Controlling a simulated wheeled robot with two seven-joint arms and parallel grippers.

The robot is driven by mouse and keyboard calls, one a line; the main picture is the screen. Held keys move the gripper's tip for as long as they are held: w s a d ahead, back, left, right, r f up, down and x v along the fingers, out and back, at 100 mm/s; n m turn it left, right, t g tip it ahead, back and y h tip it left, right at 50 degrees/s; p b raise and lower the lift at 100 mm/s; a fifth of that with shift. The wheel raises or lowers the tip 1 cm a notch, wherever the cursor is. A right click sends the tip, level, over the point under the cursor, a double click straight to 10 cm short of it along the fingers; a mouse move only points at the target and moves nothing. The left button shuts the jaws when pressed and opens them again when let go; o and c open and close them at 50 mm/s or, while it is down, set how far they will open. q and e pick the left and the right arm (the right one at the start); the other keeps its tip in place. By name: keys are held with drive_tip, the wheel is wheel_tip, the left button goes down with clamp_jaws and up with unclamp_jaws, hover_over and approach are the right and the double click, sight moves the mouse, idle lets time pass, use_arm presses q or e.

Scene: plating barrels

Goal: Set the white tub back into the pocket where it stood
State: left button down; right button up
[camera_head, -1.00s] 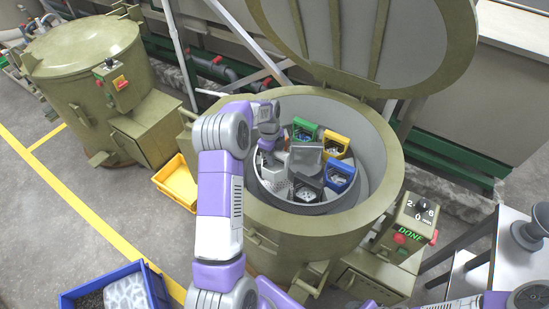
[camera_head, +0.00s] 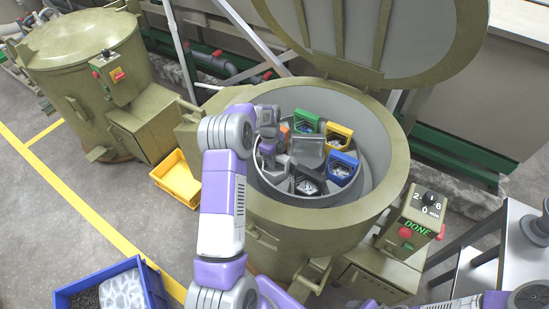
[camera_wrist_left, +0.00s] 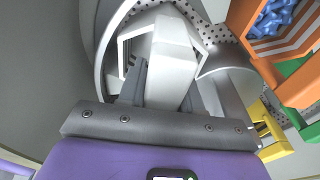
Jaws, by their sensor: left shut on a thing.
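My left gripper (camera_head: 272,160) reaches down inside the open barrel (camera_head: 255,205), at the left of the ring of tubs. In the left wrist view it (camera_wrist_left: 163,90) is shut on the white tub (camera_wrist_left: 170,60), with a dark finger on each side of its pale upright part. In the head view the tub is mostly hidden by the gripper. A pale curved wall and perforated metal surround the tub. I cannot tell whether its base is seated in the pocket. My right gripper is out of view.
Orange (camera_wrist_left: 292,60), green (camera_head: 306,124), yellow (camera_head: 338,134), blue (camera_head: 342,168) and black (camera_head: 309,184) tubs stand around a grey centre piece (camera_head: 308,152). The barrel lid (camera_head: 400,40) is raised behind. A control box (camera_head: 415,222) reads DONE.

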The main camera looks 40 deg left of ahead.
use_arm(q)
drive_tip(key=shift+f+b, duration=0.35)
drive_tip(key=shift+f, duration=0.15)
idle(0.3)
drive_tip(key=c, duration=0.7)
unclamp_jaws()
drive_tip(key=shift+r, duration=0.1)
drive_tip(key=r, duration=0.2)
drive_tip(key=r+p, duration=0.1)
drive_tip(key=r, duration=0.2)
drive_tip(key=a+r+p, duration=0.1)
drive_tip(key=r, duration=0.1)
drive_tip(key=shift+s+r, duration=0.1)
drive_tip(key=shift+r, duration=0.1)
drive_tip(key=shift+r, duration=0.1)
